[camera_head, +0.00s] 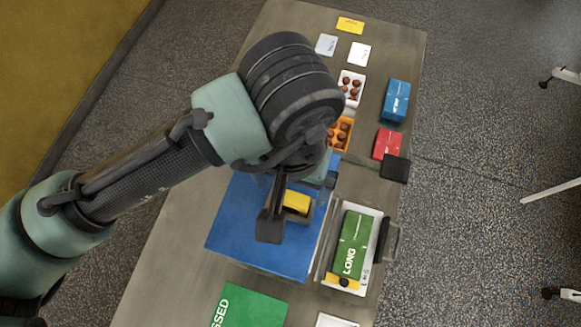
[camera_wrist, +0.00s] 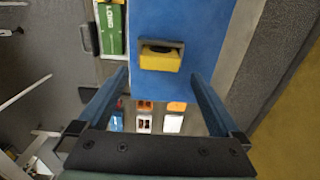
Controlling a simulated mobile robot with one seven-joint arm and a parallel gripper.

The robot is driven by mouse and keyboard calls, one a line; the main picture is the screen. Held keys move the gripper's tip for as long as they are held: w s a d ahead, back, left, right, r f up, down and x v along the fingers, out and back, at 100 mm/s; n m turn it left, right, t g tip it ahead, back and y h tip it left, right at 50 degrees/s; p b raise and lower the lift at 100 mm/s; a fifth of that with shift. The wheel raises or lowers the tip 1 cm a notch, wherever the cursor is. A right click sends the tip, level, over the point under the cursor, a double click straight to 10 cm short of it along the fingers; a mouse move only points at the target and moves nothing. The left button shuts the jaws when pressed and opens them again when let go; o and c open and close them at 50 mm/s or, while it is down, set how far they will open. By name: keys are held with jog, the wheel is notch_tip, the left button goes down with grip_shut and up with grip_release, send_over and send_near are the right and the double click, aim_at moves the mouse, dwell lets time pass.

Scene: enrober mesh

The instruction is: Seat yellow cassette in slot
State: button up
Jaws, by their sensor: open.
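The yellow cassette (camera_head: 297,201) is at the right part of a blue surface, partly hidden by my gripper in the head view. In the wrist view the yellow cassette (camera_wrist: 160,61) shows as a small block with a dark strip along its upper side, on the blue surface (camera_wrist: 180,20). My gripper (camera_head: 290,217) is open above the blue surface, around or over the cassette. In the wrist view my gripper (camera_wrist: 158,76) has its two fingers spread, one on each side of the cassette's line, with nothing clamped. I cannot make out the slot.
A green LONG box (camera_head: 352,243) lies in a white tray right of the blue surface, beside a black handle (camera_head: 381,240). Chocolate trays (camera_head: 351,88), a blue box (camera_head: 396,100) and a red box (camera_head: 388,144) stand farther back. A green panel (camera_head: 248,308) lies at the front.

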aim_at(291, 198)
jog(key=w+d+r+m+t+h, duration=0.2)
jog(key=w+d+r+t+h, duration=0.3)
jog(key=r, duration=0.5)
jog(key=w+d+r+m+t+h, duration=0.1)
jog(key=w+d+r+t+h, duration=0.15)
jog(key=d+r, duration=0.65)
jog(key=w+d+r+m+t+h, duration=0.25)
jog(key=w+d+r+t, duration=0.2)
jog(key=r, duration=0.75)
notch_tip(291, 198, up, 12)
jog(key=a+f+n+t+h, duration=0.1)
jog(key=a+t+h, duration=0.2)
jog(key=t, duration=0.2)
jog(key=s+a+r+n+t+y, duration=0.1)
jog(key=a+r+n+t+y, duration=0.2)
jog(key=a+n+t+y, duration=0.1)
jog(key=s+a+r+n+t+y, duration=0.1)
jog(key=a+r+n+t+y, duration=0.2)
jog(key=a+t+y, duration=0.3)
jog(key=a+n+y, duration=0.1)
jog(key=a+y, duration=0.1)
jog(key=a, duration=0.3)
jog(key=shift+s+a+r+y, duration=0.15)
jog(key=shift+s+y, duration=0.1)
jog(key=shift+y, duration=0.05)
